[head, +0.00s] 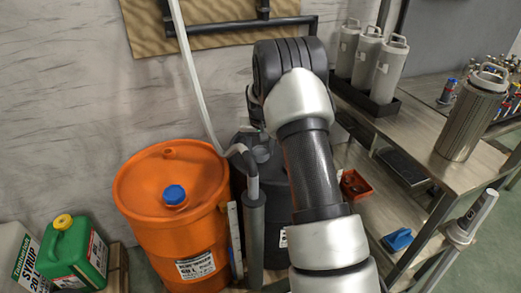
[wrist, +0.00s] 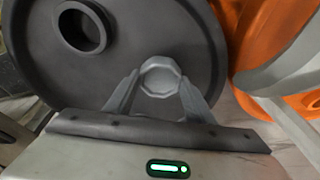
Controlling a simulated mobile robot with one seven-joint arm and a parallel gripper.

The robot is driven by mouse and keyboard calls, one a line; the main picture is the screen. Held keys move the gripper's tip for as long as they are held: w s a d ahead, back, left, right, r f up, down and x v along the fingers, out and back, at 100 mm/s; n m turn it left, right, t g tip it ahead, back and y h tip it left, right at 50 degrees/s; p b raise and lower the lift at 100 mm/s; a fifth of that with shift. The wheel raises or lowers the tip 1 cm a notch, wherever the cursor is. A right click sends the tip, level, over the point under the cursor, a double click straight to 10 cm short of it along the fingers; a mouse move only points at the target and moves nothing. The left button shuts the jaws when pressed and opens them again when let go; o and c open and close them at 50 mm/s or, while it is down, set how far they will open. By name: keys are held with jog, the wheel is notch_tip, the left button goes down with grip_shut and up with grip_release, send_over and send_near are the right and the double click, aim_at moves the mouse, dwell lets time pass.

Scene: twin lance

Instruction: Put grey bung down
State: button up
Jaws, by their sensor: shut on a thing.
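The grey bung (wrist: 160,75) is a small faceted plug, seen from above in the wrist view. My gripper (wrist: 160,84) is shut on it, with one finger on each side. They are over the top of a dark grey drum (wrist: 125,62), near its rim. I cannot tell whether the bung touches the lid. A round opening with a raised collar (wrist: 80,28) shows on the lid to the upper left, apart from the bung. In the head view the dark drum (head: 274,195) is partly hidden behind my arm, and my fingers are not clear.
An orange drum (head: 165,215) with a blue cap (head: 174,195) stands left of the dark drum. A grey lance (head: 254,225) hangs upright between them. A green jug (head: 72,250) is at far left. A bench (head: 420,135) with grey canisters (head: 388,70) stands right, a red tray (head: 355,185) below.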

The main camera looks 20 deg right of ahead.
jog(key=shift+f, duration=0.2)
jog(key=o, duration=1)
jog(key=shift+r, duration=0.1)
